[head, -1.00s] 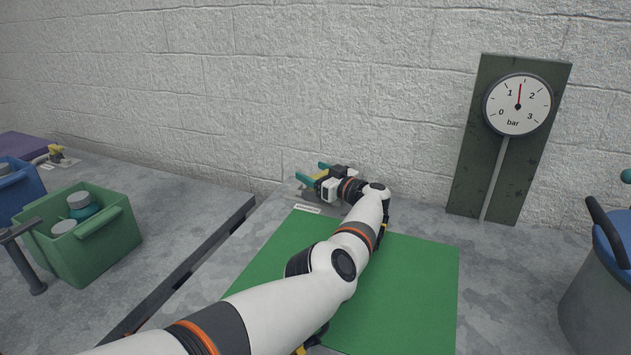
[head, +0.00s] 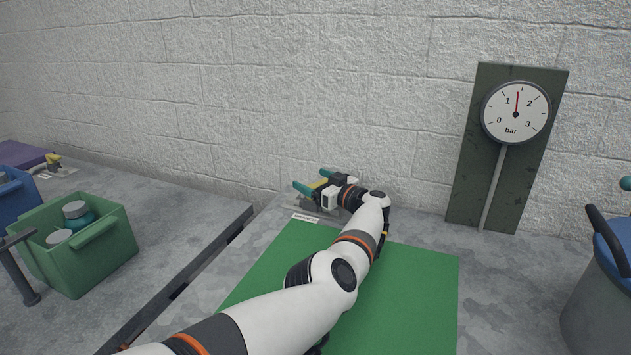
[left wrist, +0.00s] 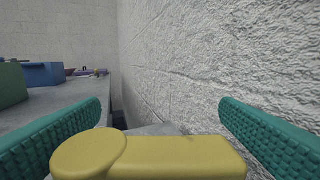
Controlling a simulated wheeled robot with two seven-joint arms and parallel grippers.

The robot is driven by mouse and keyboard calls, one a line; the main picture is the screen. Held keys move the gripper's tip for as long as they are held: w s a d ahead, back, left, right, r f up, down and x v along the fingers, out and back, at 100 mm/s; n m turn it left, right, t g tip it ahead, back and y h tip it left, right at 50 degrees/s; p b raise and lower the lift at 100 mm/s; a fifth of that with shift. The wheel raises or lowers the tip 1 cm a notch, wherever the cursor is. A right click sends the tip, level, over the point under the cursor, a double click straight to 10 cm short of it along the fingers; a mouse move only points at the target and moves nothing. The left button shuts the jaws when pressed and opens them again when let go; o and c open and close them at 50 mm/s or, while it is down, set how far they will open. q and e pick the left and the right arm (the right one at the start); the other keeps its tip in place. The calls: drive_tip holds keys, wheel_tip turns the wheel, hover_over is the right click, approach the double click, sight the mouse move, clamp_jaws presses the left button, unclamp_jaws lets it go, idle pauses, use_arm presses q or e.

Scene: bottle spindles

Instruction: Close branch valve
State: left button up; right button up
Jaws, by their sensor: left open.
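The branch valve's yellow lever (head: 319,184) shows small near the wall in the head view, behind a white label (head: 305,217) on the table. In the left wrist view the lever (left wrist: 185,157) lies across the bottom, with a round hub at its left end. My left gripper (head: 315,181) is open, its teal fingers on either side of the lever. In the left wrist view the fingers (left wrist: 160,105) stand wide apart, and no grip on the lever shows. The valve body is mostly hidden by my gripper. My right gripper is out of view.
A pressure gauge (head: 515,113) on a dark board reads about 1.5 bar. A green mat (head: 410,290) lies under my left arm. A green crate (head: 105,243) with bottles stands left, beyond a table gap. Another yellow-handled fitting (head: 54,160) is far left. A blue-grey bin (head: 595,300) stands right.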

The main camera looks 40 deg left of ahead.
use_arm(q)
drive_tip(key=shift+d, duration=0.35)
drive_tip(key=d, duration=0.2)
drive_tip(key=d+p, duration=0.1)
drive_tip(key=d, duration=0.1)
drive_tip(key=s+d, duration=0.1)
drive_tip(key=d, duration=0.1)
drive_tip(key=shift+d, duration=0.4)
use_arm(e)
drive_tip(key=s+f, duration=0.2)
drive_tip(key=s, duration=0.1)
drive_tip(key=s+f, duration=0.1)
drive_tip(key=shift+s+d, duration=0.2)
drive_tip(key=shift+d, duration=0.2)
